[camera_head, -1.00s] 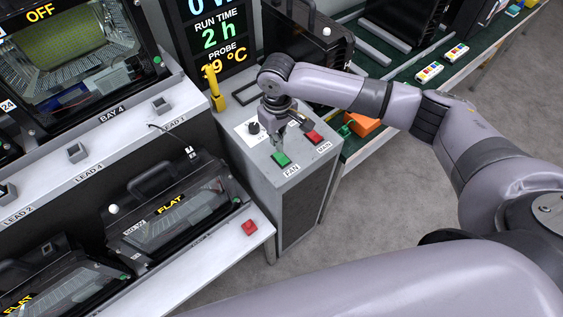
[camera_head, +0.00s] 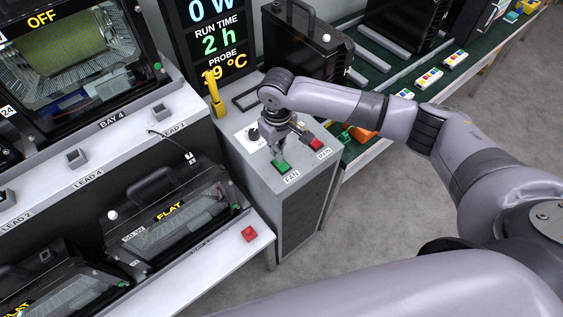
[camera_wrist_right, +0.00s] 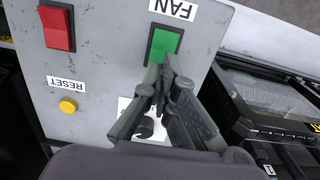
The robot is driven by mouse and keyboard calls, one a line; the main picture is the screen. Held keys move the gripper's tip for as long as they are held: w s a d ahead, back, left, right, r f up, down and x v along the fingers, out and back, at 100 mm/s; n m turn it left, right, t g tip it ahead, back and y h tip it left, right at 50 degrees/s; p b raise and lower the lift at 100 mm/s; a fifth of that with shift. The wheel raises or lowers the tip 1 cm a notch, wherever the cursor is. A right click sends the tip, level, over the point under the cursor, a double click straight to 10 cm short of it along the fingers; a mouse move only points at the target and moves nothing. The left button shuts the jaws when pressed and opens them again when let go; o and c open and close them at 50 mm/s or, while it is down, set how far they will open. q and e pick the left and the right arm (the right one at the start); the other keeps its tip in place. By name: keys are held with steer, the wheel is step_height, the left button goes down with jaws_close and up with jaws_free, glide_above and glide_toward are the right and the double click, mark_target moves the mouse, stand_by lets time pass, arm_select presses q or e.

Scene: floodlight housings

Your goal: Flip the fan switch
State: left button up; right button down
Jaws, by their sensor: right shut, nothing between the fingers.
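The fan switch is a green rocker (camera_head: 281,166) in a dark frame on the sloped grey control box (camera_head: 262,176), beside the FAN label (camera_head: 291,177). It also shows near the top of the right wrist view (camera_wrist_right: 164,44). My right gripper (camera_head: 278,158) is shut and empty, pointing down at the switch. In the right wrist view its fingertips (camera_wrist_right: 161,68) overlap the lower edge of the green rocker. I cannot tell whether they touch it. The fingers hide a small part of the switch. My left gripper is not in view.
A red switch (camera_head: 316,144) sits beside the green one, and a yellow reset button (camera_wrist_right: 68,106) is near it. Floodlight housings (camera_head: 170,212) line the left bench.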

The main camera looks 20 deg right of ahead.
steer(key=shift+f+b, duration=0.35)
steer(key=shift+f, duration=0.9)
stand_by(1.0)
steer(key=shift+s+r, duration=0.1)
step_height(320, 180, up, 7)
steer(key=p, duration=0.8)
stand_by(0.5)
